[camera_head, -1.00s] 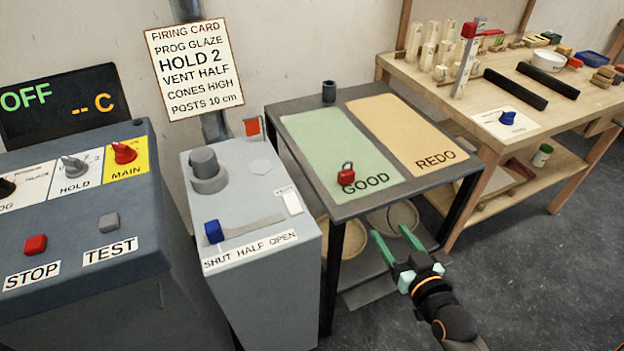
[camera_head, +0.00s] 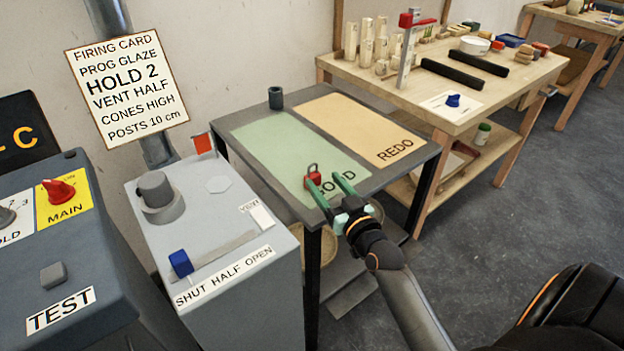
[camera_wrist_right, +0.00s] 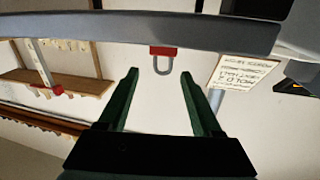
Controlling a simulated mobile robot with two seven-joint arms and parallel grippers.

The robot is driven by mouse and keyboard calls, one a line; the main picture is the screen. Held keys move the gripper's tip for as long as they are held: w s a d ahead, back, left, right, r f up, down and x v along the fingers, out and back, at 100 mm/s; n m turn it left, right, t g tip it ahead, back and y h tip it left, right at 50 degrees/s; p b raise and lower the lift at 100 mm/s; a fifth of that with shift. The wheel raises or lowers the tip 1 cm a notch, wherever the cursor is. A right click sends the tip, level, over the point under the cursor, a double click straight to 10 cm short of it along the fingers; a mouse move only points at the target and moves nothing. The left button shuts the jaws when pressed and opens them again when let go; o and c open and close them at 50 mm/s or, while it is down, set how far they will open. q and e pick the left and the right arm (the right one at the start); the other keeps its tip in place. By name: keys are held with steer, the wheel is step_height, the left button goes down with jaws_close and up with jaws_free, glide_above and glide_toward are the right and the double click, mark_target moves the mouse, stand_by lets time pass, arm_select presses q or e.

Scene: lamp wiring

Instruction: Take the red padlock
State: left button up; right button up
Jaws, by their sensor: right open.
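The small red padlock (camera_head: 313,179) with a grey shackle stands on the green GOOD mat (camera_head: 285,155), near the front edge of the dark table. My right gripper (camera_head: 327,190) is open, its green fingers reaching over the table's front edge close to the padlock. In the right wrist view the padlock (camera_wrist_right: 163,51) appears beyond the open fingertips (camera_wrist_right: 160,80), about in line with the gap between them. Nothing is between the fingers. My left gripper is not in view.
The yellow REDO mat (camera_head: 345,120) lies beside the green one. A dark cup (camera_head: 275,98) stands at the table's back corner. The grey vent box (camera_head: 205,190) with a blue slider knob (camera_head: 180,263) stands left. A wooden bench (camera_head: 480,100) holds several items at the right.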

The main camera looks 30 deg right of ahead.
mark_target(313, 165)
steer(key=shift+w+d+r, duration=0.1)
steer(key=shift+w, duration=1.4)
steer(key=shift+w+r, duration=0.1)
steer(key=shift+w, duration=1.4)
steer(key=shift+c, duration=0.3)
jaws_close()
